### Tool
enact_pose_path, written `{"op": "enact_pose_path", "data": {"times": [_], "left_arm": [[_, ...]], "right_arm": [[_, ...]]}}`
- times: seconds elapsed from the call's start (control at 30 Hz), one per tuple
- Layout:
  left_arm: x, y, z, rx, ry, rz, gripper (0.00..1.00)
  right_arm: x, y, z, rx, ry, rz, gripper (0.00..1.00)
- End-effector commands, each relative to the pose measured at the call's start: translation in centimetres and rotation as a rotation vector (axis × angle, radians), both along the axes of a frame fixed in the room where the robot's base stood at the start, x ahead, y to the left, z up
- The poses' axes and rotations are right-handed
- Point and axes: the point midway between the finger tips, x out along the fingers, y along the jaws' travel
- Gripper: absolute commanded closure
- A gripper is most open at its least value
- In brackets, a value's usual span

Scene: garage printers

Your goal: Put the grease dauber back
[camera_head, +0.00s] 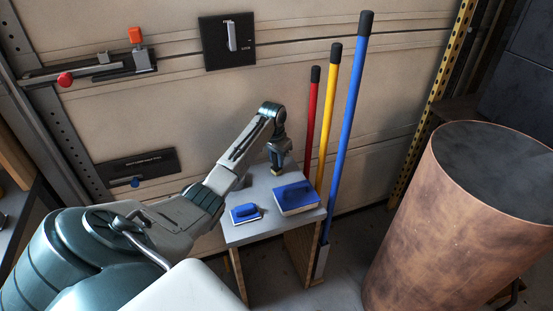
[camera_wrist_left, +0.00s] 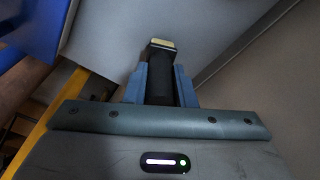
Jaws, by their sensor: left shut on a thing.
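The grease dauber (camera_wrist_left: 161,82) has a dark handle and a pale yellow end. My left gripper (camera_wrist_left: 160,88) is shut on its dark handle, with a blue-grey finger on each side, and the pale end sticks out beyond the fingertips. In the head view my left gripper (camera_head: 279,156) points down over the back of a small grey table (camera_head: 258,186). The dauber's pale end (camera_head: 276,184) shows below the fingers, close to the tabletop; I cannot tell whether it touches. My right gripper is not in view.
A small blue-topped block (camera_head: 246,213) and a larger one (camera_head: 297,195) lie on the table's front half. Red (camera_head: 312,115), yellow (camera_head: 327,115) and blue (camera_head: 345,120) poles stand along its right side. A big rusty drum (camera_head: 450,220) stands further right. A panelled wall is behind.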

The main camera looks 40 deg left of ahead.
Motion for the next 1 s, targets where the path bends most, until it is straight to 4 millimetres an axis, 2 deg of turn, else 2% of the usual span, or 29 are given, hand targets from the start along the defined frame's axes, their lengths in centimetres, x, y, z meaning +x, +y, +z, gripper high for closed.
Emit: {"op": "enact_pose_path", "data": {"times": [0.17, 0.2, 0.27, 0.3, 0.57, 0.67, 0.77, 1.0], "left_arm": [[0.0, 0.0, -0.1, 0.0, 0.0, 0.001, 1.0], [0.0, 0.0, -0.1, 0.0, 0.001, 0.001, 0.69], [0.0, 0.0, -0.1, 0.0, 0.001, 0.001, 0.57], [0.0, 0.0, -0.1, 0.0, 0.001, 0.001, 0.55], [0.0, 0.0, 0.1, 0.0, 0.0, 0.001, 0.55], [0.0, 0.1, 0.8, 0.001, -0.002, 0.001, 0.55], [-0.2, 0.1, 2.3, 0.001, -0.003, 0.001, 0.55], [-0.7, 0.1, 7.4, 0.002, -0.004, 0.001, 0.55]], "right_arm": [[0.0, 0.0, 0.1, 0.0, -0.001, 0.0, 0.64], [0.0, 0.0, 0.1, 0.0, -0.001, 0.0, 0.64], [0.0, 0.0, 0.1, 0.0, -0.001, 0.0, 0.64], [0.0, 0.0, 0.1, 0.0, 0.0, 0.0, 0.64], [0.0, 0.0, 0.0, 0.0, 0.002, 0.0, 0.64], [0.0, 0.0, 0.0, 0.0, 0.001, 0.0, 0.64], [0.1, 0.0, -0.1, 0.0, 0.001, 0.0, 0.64], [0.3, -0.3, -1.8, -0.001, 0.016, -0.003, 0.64]]}}
